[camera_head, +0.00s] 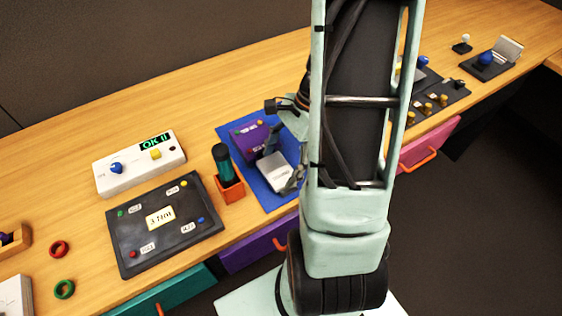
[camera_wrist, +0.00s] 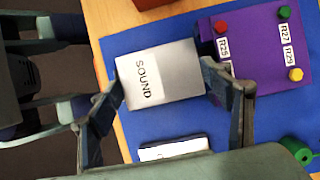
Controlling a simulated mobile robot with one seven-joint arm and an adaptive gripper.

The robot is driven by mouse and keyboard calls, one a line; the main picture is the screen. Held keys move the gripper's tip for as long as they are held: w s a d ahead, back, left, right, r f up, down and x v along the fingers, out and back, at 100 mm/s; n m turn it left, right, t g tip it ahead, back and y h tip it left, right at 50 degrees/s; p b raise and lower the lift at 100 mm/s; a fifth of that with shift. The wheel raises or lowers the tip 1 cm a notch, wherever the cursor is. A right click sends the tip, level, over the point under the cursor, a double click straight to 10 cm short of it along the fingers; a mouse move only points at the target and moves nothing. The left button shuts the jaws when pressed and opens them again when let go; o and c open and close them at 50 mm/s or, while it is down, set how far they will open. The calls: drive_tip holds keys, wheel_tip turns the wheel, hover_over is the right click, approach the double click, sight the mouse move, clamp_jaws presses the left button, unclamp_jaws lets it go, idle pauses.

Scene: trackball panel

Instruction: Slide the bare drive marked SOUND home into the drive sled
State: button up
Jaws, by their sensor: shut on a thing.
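The bare drive (camera_wrist: 178,82) is a silver-grey block with a white label reading SOUND. In the wrist view it lies over a blue mat, with the label sideways to the view. My gripper (camera_wrist: 162,78) is shut on it, one finger at its left edge and one at its right. The drive (camera_head: 275,173) also shows in the head view, partly covered by my gripper. Beside it is a purple unit (camera_wrist: 255,62) with red, green and yellow knobs and R-number labels. I cannot tell for sure whether this is the drive sled. The drive's near edge seems just apart from it.
The blue mat (camera_head: 262,196) lies under both. A dark item with a white label (camera_wrist: 175,149) lies below the drive in the wrist view. An orange holder (camera_head: 230,190) with a teal-handled tool stands left of the mat. A black panel (camera_head: 130,250) lies further left.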

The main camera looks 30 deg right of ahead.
drive_tip(key=shift+w, duration=0.5)
idle(0.5)
drive_tip(key=o, duration=1.1)
drive_tip(key=shift+o, duration=0.2)
drive_tip(key=shift+o, duration=0.8)
drive_tip(key=shift+r+p, duration=3.3)
drive_tip(key=shift+r, duration=0.25)
